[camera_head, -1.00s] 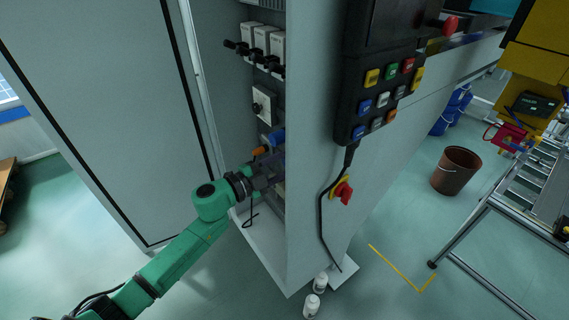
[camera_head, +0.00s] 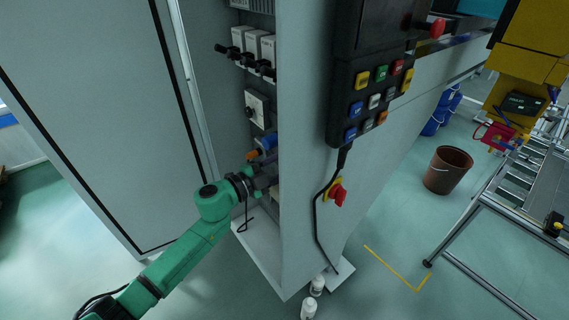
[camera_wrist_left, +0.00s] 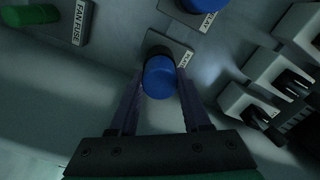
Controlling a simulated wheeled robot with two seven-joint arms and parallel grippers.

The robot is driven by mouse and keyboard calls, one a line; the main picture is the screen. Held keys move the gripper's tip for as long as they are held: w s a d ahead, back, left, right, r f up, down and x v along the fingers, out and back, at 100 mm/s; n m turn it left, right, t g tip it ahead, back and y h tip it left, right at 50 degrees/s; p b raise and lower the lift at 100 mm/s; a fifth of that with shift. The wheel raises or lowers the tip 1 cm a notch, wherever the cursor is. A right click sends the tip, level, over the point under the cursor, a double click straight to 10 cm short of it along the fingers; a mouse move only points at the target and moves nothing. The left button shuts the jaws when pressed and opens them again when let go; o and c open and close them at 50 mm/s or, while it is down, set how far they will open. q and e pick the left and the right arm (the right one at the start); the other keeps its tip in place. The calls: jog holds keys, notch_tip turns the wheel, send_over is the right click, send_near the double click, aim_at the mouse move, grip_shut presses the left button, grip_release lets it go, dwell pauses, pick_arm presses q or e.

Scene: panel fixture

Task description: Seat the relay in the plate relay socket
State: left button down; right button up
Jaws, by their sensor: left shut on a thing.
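The relay (camera_wrist_left: 159,79) is a blue round-ended cylinder in the left wrist view. My left gripper (camera_wrist_left: 159,85) is shut on it, one dark finger on each side. The relay is in front of a grey socket plate (camera_wrist_left: 180,50), whose small label is hard to read. The relay hides the plate's middle, so I cannot tell whether it is in the socket or just before it. In the head view my left gripper (camera_head: 264,181) reaches into the open cabinet, its fingertips partly hidden by the cabinet's edge. My right gripper is not in view.
Another blue cylinder (camera_wrist_left: 200,4) sits on a plate labelled RELAY. A green fuse (camera_wrist_left: 30,15) is near the FAN FUSE label. White breakers (camera_wrist_left: 278,70) are at the right. The cabinet side panel (camera_head: 308,190) stands close beside my arm; the open door (camera_head: 110,120) is left.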

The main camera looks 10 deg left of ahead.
pick_arm(q)
jog(key=shift+d, duration=0.1)
jog(key=shift+c, duration=1.4)
grip_release()
jog(key=shift+w+d, duration=0.1)
jog(key=shift+w, duration=0.05)
jog(key=b+v, duration=0.3)
jog(key=v, duration=1.1)
jog(key=shift+s+a+b, duration=0.25)
jog(key=shift+b, duration=0.15)
